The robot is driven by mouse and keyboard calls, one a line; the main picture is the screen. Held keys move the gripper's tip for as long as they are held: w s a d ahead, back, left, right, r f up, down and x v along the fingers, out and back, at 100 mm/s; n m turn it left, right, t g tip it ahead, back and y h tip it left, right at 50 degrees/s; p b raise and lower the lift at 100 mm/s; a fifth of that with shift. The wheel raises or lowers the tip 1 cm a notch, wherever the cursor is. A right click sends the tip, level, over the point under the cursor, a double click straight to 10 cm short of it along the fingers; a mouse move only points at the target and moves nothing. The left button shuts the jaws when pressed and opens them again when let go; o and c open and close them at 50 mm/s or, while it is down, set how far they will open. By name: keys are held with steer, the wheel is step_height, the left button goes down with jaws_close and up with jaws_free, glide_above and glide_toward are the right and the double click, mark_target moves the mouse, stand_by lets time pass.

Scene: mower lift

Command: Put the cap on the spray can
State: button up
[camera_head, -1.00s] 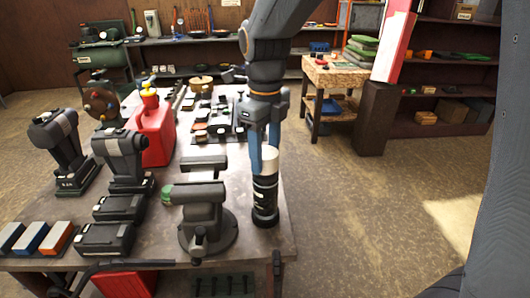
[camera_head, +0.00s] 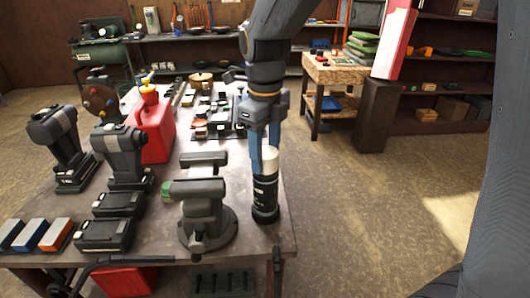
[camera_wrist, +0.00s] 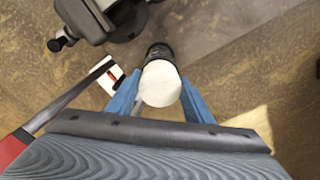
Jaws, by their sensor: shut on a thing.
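The spray can (camera_head: 265,201) is a black cylinder with light markings, upright near the right edge of the workbench. The cap (camera_head: 270,160) is a pale, cream-white cylinder at the top of the can. My gripper (camera_head: 264,158) points down with its blue fingers on either side of the cap, shut on it. In the wrist view the cap's round top (camera_wrist: 160,84) lies between the fingers, with the black can (camera_wrist: 159,51) just beyond it. Whether the cap is fully seated on the can cannot be told.
A grey bench vise (camera_head: 203,210) stands just left of the can on the workbench (camera_head: 150,238). A red fuel can (camera_head: 154,128), several power tools and battery packs lie further left. The floor right of the bench (camera_head: 350,220) is clear.

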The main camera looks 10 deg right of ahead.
mark_target(265, 152)
steer(key=o, duration=0.7)
step_height(265, 152, up, 6)
steer(key=p, duration=0.5)
steer(key=shift+f, duration=0.2)
step_height(265, 152, up, 5)
steer(key=shift+r, duration=0.15)
stand_by(0.3)
steer(key=s+d+f+n+b, duration=0.2)
steer(key=d+f+n+b, duration=0.1)
steer(key=f+n, duration=0.5)
steer(key=s+d+f+n+t+b, duration=0.1)
steer(key=s+d+f+n+b, duration=0.2)
steer(key=f+n, duration=0.5)
steer(key=s+d+f+n+b, duration=0.2)
steer(key=d+f+n+b, duration=0.3)
steer(key=f+n, duration=0.3)
steer(key=shift+s+d+f+n, duration=0.2)
steer(key=shift+d+n, duration=0.25)
steer(key=shift+n, duration=0.15)
steer(key=shift+s+d+f+n, duration=0.1)
steer(key=shift+d+f+n, duration=0.1)
steer(key=shift+d+n, duration=0.35)
